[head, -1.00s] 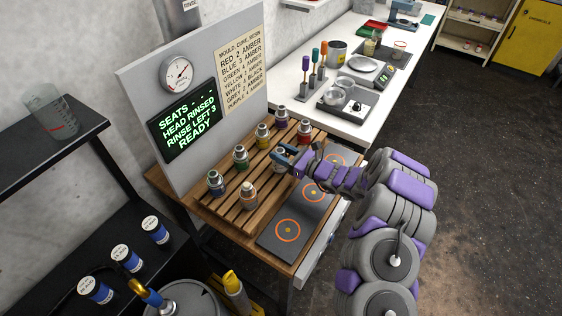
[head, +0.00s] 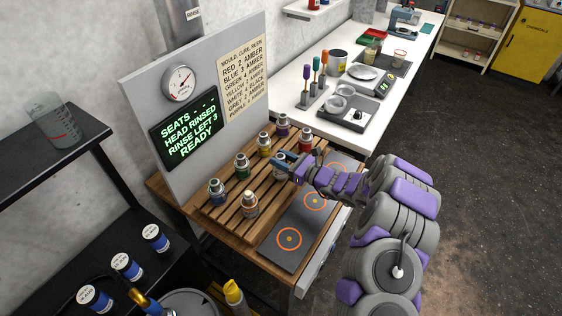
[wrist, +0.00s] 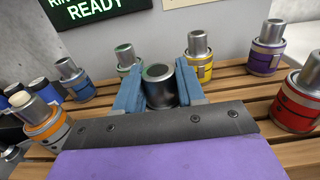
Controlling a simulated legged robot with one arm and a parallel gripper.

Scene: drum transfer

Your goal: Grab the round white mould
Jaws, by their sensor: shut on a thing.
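The white mould (head: 279,169) stands among the other moulds on the slatted wooden rack, mostly hidden behind my fingers in the head view. My gripper (head: 284,160) is shut on it. In the wrist view, the mould's grey metal neck (wrist: 161,86) sits between the two blue fingers of my gripper (wrist: 159,90). Its lower body is hidden there by the gripper's front plate, and I cannot tell whether it is clear of the slats.
Near it stand the yellow (head: 264,147), green (head: 242,168), red (head: 305,143), purple (head: 282,128), orange (head: 249,206) and blue (head: 216,193) moulds. A grey plate with orange rings (head: 286,254) lies in front of the rack. A display panel (head: 185,130) rises behind.

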